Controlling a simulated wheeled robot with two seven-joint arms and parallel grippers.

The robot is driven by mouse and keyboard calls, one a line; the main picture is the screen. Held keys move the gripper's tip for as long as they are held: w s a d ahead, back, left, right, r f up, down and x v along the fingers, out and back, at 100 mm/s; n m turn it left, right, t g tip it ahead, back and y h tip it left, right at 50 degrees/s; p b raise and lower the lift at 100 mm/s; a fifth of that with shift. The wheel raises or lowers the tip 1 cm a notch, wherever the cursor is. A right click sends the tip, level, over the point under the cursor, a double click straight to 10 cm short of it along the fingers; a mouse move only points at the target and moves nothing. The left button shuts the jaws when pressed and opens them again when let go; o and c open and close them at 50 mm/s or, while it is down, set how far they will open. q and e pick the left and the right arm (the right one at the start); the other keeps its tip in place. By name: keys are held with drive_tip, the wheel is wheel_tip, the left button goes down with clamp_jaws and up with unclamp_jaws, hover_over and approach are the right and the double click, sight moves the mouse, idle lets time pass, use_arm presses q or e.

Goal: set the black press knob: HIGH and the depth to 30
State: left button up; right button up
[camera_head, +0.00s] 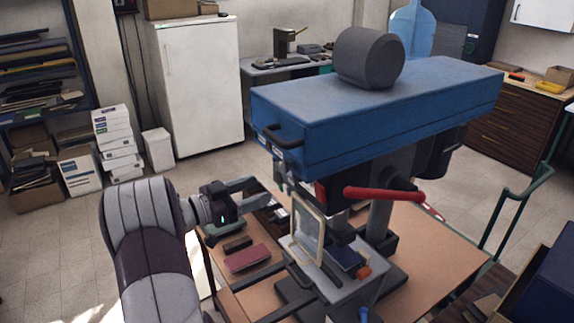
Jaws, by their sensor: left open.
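The blue press head (380,105) rises over the table, with a dark grey cylinder (368,58) on top. A black handle-like part (280,140) is on its near left end, with small light labels below it. I cannot make out a HIGH marking, a depth scale or which part is the black knob. A red lever (385,194) sticks out below the head. My left gripper (257,198) is open and appears empty, left of the press and below its head, over the table's left part. My right gripper is not in view.
A clear guard panel (308,231) stands on the press's grey work table (340,285). A dark red book-like block (247,258) lies on the brown table (440,250), whose right part is clear. A blue box (550,270) is at the lower right.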

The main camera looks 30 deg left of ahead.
sight(295, 177)
use_arm(q)
drive_tip(key=p+x, duration=0.3)
drive_tip(key=x, duration=0.8)
drive_tip(key=c, duration=1)
drive_tip(key=shift+f, duration=0.1)
drive_tip(key=shift+c, duration=0.2)
